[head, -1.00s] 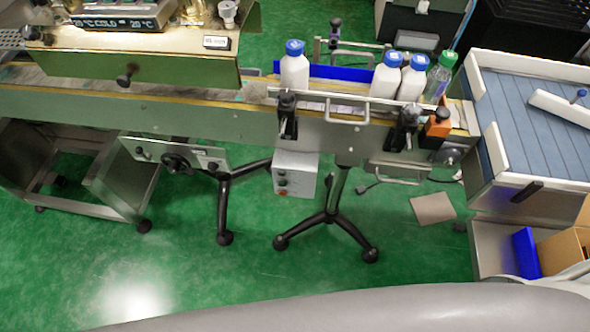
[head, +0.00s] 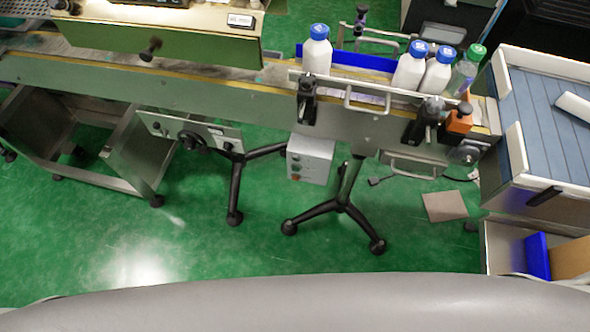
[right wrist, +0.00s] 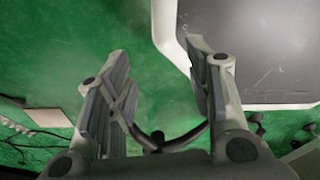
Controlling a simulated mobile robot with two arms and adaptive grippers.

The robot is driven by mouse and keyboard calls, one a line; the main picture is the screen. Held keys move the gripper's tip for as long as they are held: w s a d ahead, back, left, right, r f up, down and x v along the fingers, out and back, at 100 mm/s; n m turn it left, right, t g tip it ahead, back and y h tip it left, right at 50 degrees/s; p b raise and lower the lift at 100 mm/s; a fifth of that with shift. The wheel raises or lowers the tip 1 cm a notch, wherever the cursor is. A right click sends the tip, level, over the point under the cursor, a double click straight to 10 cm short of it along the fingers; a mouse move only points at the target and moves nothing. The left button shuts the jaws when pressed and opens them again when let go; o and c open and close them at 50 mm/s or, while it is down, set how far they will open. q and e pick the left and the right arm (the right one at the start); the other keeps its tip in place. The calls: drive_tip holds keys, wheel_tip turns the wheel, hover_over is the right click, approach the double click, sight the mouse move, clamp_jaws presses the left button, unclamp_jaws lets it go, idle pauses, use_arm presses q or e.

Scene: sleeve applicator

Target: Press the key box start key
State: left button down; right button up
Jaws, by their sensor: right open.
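The key box (head: 311,160) is a small light-grey box hanging under the conveyor (head: 230,110) in the head view, near the middle. Its left side carries a few small dark and reddish keys; they are too small to tell which is the start key. My right gripper (right wrist: 158,55) shows in the right wrist view with its two fingers spread and nothing between them, above green floor. The key box is not visible in that view. Neither gripper shows in the head view.
White bottles with blue caps (head: 317,50) and a green-capped bottle (head: 466,70) stand on the conveyor. A blue-slatted table (head: 545,110) stands at right. The green floor in front is open.

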clamp_jaws()
drive_tip(key=shift+d, duration=0.1)
idle(1.2)
